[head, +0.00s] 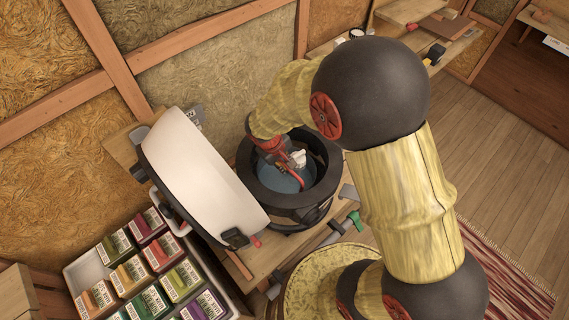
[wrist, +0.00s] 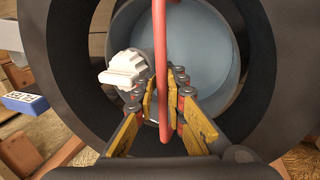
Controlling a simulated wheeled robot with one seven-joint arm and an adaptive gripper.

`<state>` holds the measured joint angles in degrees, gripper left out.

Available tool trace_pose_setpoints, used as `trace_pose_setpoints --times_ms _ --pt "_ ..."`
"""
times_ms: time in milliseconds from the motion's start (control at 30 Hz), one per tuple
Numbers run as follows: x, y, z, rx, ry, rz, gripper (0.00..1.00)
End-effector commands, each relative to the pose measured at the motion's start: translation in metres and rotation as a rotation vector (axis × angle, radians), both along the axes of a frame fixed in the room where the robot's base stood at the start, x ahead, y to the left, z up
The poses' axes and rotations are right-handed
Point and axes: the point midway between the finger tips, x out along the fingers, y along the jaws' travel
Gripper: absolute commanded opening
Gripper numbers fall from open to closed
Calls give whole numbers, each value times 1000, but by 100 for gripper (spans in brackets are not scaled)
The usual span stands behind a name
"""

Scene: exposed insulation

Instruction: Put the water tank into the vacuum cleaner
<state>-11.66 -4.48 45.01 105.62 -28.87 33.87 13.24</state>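The vacuum cleaner (head: 297,207) is a dark round drum on the bench, with its white lid (head: 193,170) tilted open to the left. The blue-grey round water tank (head: 278,179) shows within the drum's opening; how deep it sits I cannot tell. It also shows in the wrist view (wrist: 205,50), with a red handle (wrist: 160,60) and a white cap (wrist: 123,72). My gripper (wrist: 163,103) is over the opening, its yellow fingers closed around the red handle. The far side of the drum is partly hidden by my arm in the head view.
A crate of coloured boxes (head: 134,277) stands at the lower left. A green-handled tool (head: 350,222) lies at the bench's right edge. Shelves (head: 425,30) stand at the back right. The wooden floor (head: 505,150) at right is open.

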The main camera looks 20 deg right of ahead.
Motion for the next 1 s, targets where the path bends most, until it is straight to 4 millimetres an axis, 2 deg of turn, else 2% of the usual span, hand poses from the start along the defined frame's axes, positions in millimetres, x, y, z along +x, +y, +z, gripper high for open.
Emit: trace_pose_setpoints --times_ms 333,733,867,1000 --pt "-1 -1 -1 -2 3 -1 30" --pt "-4 -1 -2 -2 8 -2 30" --pt "-3 1 8 -3 5 -3 30" --pt "-4 8 32 -1 0 -1 30"
